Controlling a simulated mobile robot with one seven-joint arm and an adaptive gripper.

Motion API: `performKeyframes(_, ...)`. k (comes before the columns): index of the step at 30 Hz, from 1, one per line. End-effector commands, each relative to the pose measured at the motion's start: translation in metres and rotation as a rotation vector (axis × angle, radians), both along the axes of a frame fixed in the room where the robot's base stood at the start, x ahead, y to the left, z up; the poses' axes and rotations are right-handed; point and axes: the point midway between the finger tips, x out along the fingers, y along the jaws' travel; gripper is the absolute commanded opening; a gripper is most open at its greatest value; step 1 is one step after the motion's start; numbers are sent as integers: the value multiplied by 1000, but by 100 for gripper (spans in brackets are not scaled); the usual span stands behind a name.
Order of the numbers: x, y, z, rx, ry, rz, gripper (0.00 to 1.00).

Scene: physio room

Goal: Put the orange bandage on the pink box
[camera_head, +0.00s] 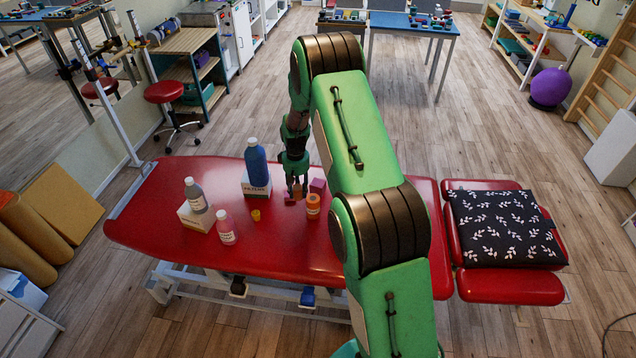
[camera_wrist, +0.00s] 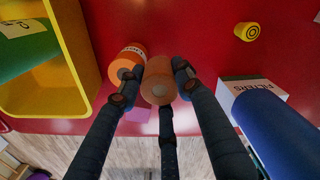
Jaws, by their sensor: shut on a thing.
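My gripper (camera_wrist: 158,84) is shut on the orange bandage (camera_wrist: 158,90), a small tan-orange roll gripped between the fingertips. In the head view my gripper (camera_head: 297,188) is over the red table, with the bandage (camera_head: 298,195) low between its fingers. The pink box (camera_head: 317,186) stands just right of the gripper in the head view. In the wrist view a pink patch (camera_wrist: 137,113) shows beside the fingers, mostly hidden by them. I cannot tell whether the bandage touches anything below it.
An orange bottle (camera_head: 312,207) stands close to the gripper. In the wrist view a yellow bin (camera_wrist: 88,60) is at left.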

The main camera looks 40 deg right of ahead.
Motion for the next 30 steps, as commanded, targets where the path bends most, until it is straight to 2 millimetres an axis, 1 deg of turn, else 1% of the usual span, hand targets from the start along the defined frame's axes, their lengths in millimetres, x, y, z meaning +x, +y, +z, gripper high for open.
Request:
performKeyframes(1,7,-11,3,0,-1,-5,9)
performKeyframes(7,30,-50,15,-1,-2,-20,9)
performKeyframes(15,54,-104,29,-1,-2,-40,9)
performKeyframes(18,60,-121,34,-1,-3,-46,9)
performKeyframes(21,64,-135,37,0,-2,-52,9)
performKeyframes(24,67,-144,39,0,-2,-54,9)
performKeyframes(30,69,-151,41,0,-2,-56,9)
